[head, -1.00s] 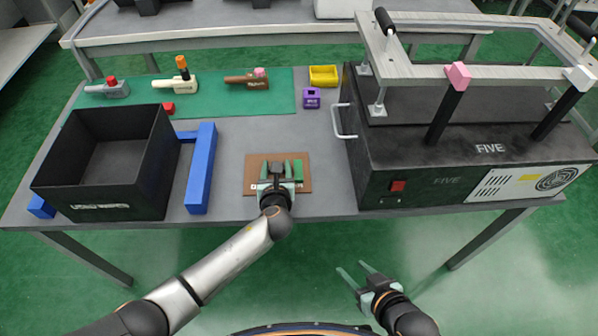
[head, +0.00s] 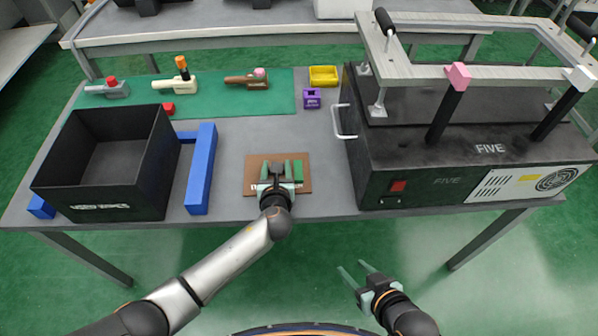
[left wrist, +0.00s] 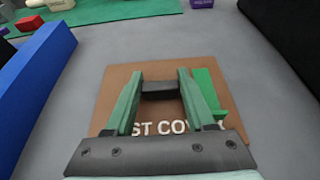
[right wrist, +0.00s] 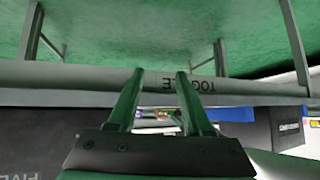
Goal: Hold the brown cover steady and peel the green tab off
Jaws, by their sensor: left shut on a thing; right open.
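The brown cover (head: 252,178) lies flat on the grey table near its front edge, with white lettering partly hidden by my gripper; it also shows in the left wrist view (left wrist: 114,96). A black block (left wrist: 158,91) stands on the cover. My left gripper (head: 277,169) is shut on this block, one finger on each side. The green tab (left wrist: 207,92) is a strip at the right of the cover, just beside my right-hand finger; it also shows in the head view (head: 298,170). My right gripper (head: 352,269) is open and empty, in front of and below the table edge.
A blue bar (head: 201,170) and an open black box (head: 103,201) stand left of the cover. A large black machine (head: 430,165) with a handle (head: 338,120) stands right. A green mat (head: 215,105) with small fixtures lies behind. Table around the cover is clear.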

